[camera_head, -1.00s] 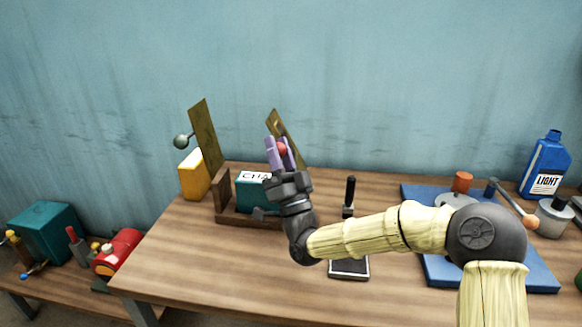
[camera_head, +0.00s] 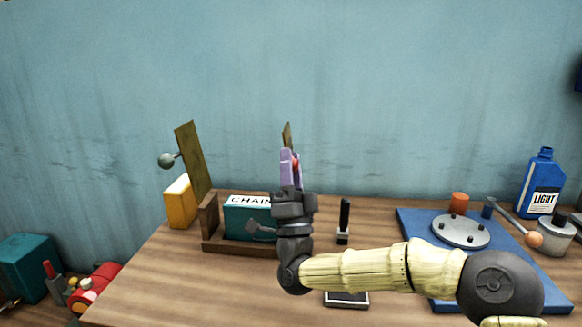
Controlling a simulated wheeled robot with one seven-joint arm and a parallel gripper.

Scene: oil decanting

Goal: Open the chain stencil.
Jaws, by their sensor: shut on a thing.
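My gripper (camera_head: 290,168), with purple fingers, is shut on a red ball knob (camera_head: 296,165) above the right end of the wooden rack. A brass stencil plate (camera_head: 287,133) stands up behind my fingers, seen nearly edge-on; I take it for the chain stencil. My fingers hide most of it and its lower edge. A teal can (camera_head: 247,222) lettered "CHAIN" sits in the wooden rack (camera_head: 212,243), to the left of my gripper. My wrist hides the can's right part.
A second brass plate (camera_head: 193,160) with a grey-green ball (camera_head: 167,161) stands raised by a yellow can (camera_head: 179,200). At right lie a blue mat (camera_head: 520,262), a metal disc (camera_head: 461,232) and a blue "LIGHT" bottle (camera_head: 541,185). A black-handled tool (camera_head: 344,215) stands near the middle.

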